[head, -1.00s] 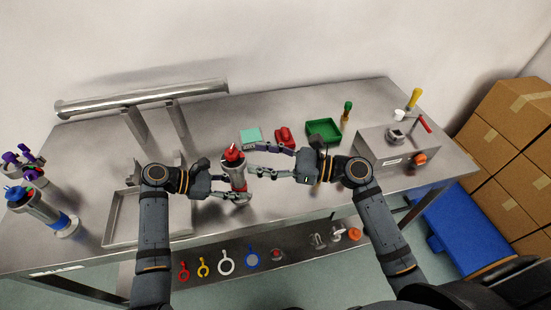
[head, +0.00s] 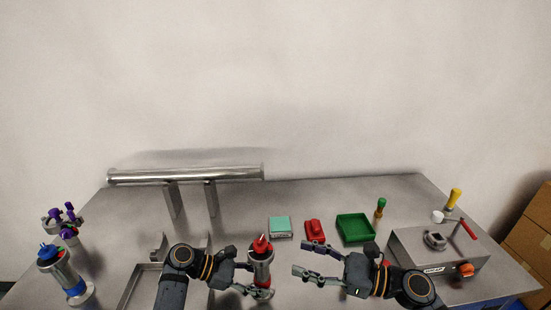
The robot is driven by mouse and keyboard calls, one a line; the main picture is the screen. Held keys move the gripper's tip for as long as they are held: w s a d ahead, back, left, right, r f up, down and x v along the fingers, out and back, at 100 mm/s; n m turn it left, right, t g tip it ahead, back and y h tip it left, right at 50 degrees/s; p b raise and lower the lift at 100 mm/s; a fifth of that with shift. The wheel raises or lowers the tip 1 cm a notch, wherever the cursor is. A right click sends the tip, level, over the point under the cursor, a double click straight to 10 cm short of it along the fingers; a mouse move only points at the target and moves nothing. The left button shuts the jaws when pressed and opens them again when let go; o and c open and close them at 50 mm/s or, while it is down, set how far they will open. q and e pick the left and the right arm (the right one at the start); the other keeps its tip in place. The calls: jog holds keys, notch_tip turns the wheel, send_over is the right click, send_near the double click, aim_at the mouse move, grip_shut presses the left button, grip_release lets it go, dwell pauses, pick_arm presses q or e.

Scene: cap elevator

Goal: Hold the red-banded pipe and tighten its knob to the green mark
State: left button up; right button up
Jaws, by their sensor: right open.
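The red-banded pipe (head: 261,271) stands upright on the metal table in the lower middle of the head view. Its pointed red knob (head: 262,244) is on top. My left gripper (head: 258,281) is at the pipe from the left, one finger crossing its front and the other passing behind, and appears closed around it. The red band shows low on the pipe, partly hidden by the front finger. My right gripper (head: 300,258) is open and empty to the right of the pipe, apart from the knob. I cannot make out a green mark.
A teal box (head: 280,227), a red object (head: 314,230) and a green tray (head: 355,228) lie behind the grippers. A grey box with a lever (head: 437,257) stands right. A blue-banded pipe (head: 64,271) stands left. A metal rail (head: 186,174) is at the back.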

pick_arm(q)
jog(key=shift+o, duration=0.9)
